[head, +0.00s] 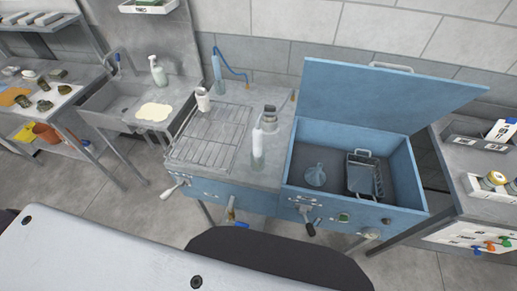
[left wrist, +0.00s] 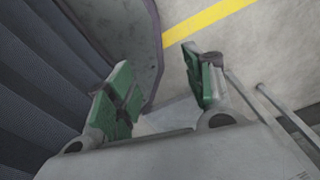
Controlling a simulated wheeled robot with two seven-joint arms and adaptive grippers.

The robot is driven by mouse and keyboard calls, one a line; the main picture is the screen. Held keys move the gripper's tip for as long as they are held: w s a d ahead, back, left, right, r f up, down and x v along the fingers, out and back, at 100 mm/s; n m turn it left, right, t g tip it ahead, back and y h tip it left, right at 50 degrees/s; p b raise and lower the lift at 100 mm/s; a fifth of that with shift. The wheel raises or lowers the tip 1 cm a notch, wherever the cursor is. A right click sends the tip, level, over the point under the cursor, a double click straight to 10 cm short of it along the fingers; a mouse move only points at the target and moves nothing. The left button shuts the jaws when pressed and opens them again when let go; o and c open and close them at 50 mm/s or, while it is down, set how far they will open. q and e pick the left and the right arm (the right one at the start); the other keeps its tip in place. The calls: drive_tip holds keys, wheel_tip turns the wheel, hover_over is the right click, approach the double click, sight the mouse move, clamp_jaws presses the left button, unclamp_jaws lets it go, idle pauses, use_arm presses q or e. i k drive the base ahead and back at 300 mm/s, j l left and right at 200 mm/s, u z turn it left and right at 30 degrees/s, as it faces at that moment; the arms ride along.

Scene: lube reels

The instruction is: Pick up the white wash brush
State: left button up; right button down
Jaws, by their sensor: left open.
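I cannot make out a wash brush for certain. A tall pale object with a white narrow top (head: 258,145) stands upright on the grey worktop beside the blue basin; it could be a bottle or a brush. A small white bottle-like object (head: 203,98) stands at the back of the wire rack. My left gripper (left wrist: 160,88) shows only in the left wrist view, with green pads spread apart. It is empty, over the floor beside a dark ribbed part. My right gripper is in neither view.
The blue basin (head: 408,172) has its lid (head: 385,95) raised and holds a funnel (head: 315,175) and a dark basket (head: 364,175). A wire rack (head: 210,140) lies to its left. A sink (head: 112,100) with a soap dispenser (head: 157,70) is further left.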

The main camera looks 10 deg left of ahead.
sight(257, 134)
drive_tip(key=k+j+z, duration=0.15)
drive_tip(key=z, duration=0.2)
drive_tip(key=k+j+z, duration=0.15)
drive_tip(key=z, duration=0.2)
drive_tip(key=k+j+z, duration=0.15)
drive_tip(key=z, duration=0.2)
drive_tip(key=k, duration=0.05)
